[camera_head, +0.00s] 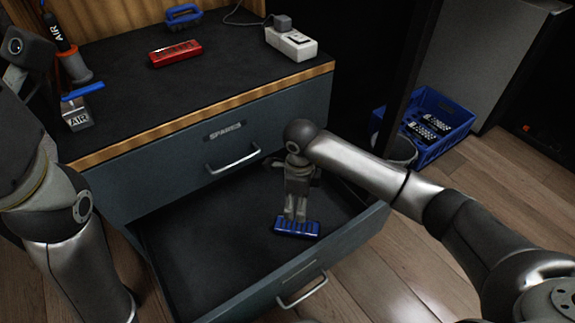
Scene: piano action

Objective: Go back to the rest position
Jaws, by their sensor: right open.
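My right arm reaches in from the right, and my right gripper (294,214) points down into the open lower drawer (195,262). Its fingers are open, at the top edge of a blue block-like object (297,228) in the drawer. I cannot tell whether the fingertips touch this object. My left arm shows along the left edge, but its gripper does not show.
The closed upper drawer (185,176) reads SPARES. The black cabinet top holds a red case (175,53), a blue-handled item (183,17), a white power strip (292,43) and AIR-labelled tools at left. A blue crate (432,150) stands on the floor at right.

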